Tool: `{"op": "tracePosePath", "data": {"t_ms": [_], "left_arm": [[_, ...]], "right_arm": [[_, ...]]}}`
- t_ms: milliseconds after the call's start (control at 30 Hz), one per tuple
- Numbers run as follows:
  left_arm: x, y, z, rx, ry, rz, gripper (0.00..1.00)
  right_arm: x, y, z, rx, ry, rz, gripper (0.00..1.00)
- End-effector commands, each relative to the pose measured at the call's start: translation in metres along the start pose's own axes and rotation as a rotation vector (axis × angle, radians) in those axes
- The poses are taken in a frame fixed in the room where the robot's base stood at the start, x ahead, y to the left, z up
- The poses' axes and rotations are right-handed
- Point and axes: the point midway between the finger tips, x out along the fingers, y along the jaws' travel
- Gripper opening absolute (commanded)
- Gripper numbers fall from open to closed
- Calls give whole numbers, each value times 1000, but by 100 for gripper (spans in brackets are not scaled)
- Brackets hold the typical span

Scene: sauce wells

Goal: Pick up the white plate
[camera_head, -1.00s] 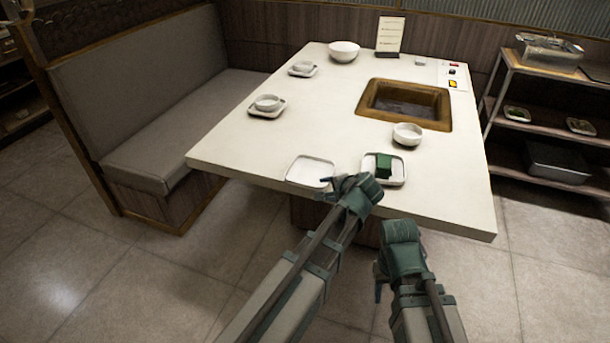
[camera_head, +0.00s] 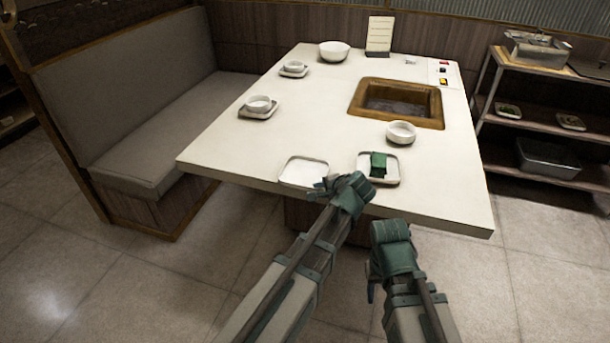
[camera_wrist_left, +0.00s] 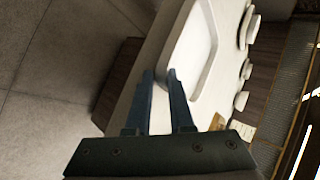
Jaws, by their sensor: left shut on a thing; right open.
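The empty white plate (camera_head: 303,169), square with rounded corners, is at the table's near edge in the head view. It also shows in the left wrist view (camera_wrist_left: 192,45). My left gripper (camera_head: 325,188) is shut on the plate's near right rim and partly hides that corner. Its two dark fingers (camera_wrist_left: 160,76) are at the rim in the left wrist view. I cannot tell whether the plate is clear of the tabletop. My right gripper (camera_head: 371,290) is open and empty, in front of the table and apart from the plate.
A second white plate (camera_head: 390,178) with a green block (camera_head: 378,164) stands close to the right on the table (camera_head: 250,150). A white bowl (camera_head: 401,132) and the sunken grill (camera_head: 397,103) are behind it.

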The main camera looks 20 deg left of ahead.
Motion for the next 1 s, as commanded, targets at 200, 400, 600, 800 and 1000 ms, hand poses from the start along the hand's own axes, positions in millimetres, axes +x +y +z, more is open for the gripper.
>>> {"op": "tracePosePath", "data": {"t_ms": [200,400,600,800,1000], "left_arm": [[0,-1,0,0,0,1,0],[-7,-8,0,0,0,1,0],[-23,-27,0,0,0,0,0],[-44,-51,0,0,0,0,0],[-61,-72,0,0,0,0,0]], "right_arm": [[-1,0,0,0,0,0,50],[-11,1,1,0,0,0,50],[-35,3,2,0,0,0,50],[-67,6,4,0,0,0,50],[-94,9,6,0,0,0,50]]}}
